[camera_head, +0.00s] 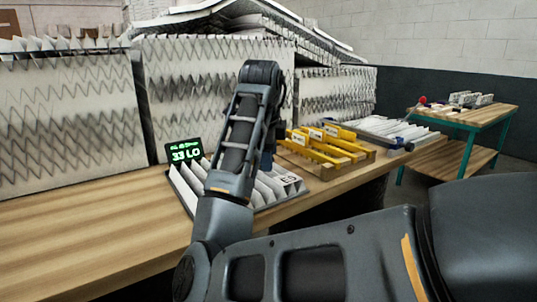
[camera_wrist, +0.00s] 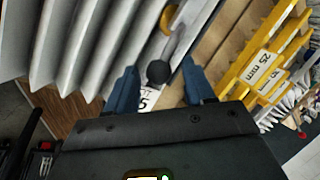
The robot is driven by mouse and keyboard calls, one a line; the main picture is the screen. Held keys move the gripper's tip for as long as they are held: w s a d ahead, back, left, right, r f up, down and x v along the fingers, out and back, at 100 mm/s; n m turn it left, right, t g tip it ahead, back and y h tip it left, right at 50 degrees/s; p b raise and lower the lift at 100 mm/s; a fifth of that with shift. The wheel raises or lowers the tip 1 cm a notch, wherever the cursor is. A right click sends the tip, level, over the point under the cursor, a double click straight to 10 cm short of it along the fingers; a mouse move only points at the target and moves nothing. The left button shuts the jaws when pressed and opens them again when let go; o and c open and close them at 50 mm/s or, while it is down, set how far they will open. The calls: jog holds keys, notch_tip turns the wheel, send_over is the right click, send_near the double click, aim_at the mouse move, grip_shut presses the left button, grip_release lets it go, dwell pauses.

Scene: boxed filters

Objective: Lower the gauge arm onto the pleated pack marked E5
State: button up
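The pleated pack marked E5 (camera_head: 264,194) lies on the wooden bench, white with a dark edge; its label faces up at the right end. In the wrist view its white pleats (camera_wrist: 75,45) fill the upper left, and the label is partly hidden. The gauge arm (camera_wrist: 178,42) is a grey lever ending in a dark ball knob (camera_wrist: 157,73). My gripper (camera_wrist: 161,85) is open, its blue fingers on either side of the knob with gaps showing. In the head view my arm hides the gauge arm and most of the gripper.
Yellow gauge bars (camera_head: 325,145), one labelled 25 mm, stand on a wooden tray right of the pack. Tall pleated filters (camera_head: 65,115) line the back. More white packs (camera_head: 395,130) lie farther right. The bench's left front (camera_head: 90,235) is clear.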

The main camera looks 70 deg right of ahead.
grip_shut()
dwell(0.3)
